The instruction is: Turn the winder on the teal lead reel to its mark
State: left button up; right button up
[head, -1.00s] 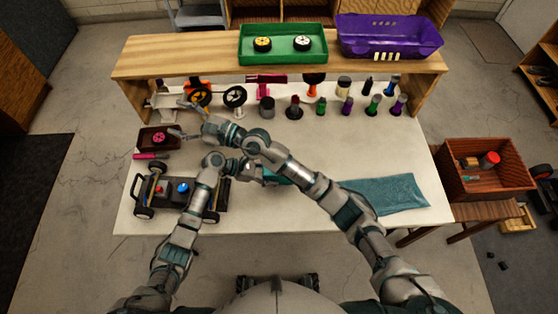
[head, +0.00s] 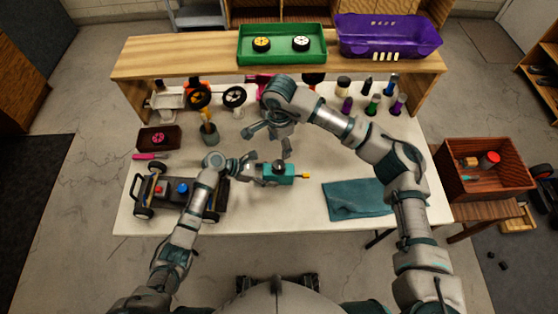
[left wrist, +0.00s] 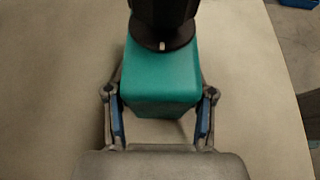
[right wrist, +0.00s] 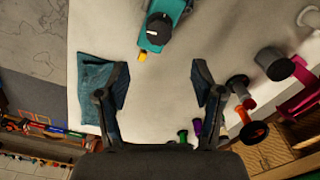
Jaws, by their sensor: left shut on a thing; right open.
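The teal lead reel (head: 276,176) sits on or just above the white table, with an orange tip at its right end. My left gripper (head: 259,172) is shut on its left end; in the left wrist view the fingers flank the teal body (left wrist: 162,88). A round black winder (left wrist: 163,28) tops the reel and bears a small pale line on its near rim. The winder (right wrist: 159,28) also shows in the right wrist view, with a white line. My right gripper (right wrist: 160,84) is open and empty, above the table just behind the reel. The target mark is not clear.
A teal cloth (head: 350,201) lies right of the reel. A car chassis (head: 160,194) stands at the left by my left forearm.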

aim_at(279, 163)
notch_tip(279, 163, down, 10)
jog(key=shift+a+f, duration=0.1)
jog(key=shift+f, duration=0.15)
jog(key=shift+c, duration=0.2)
jog(key=c, duration=1.1)
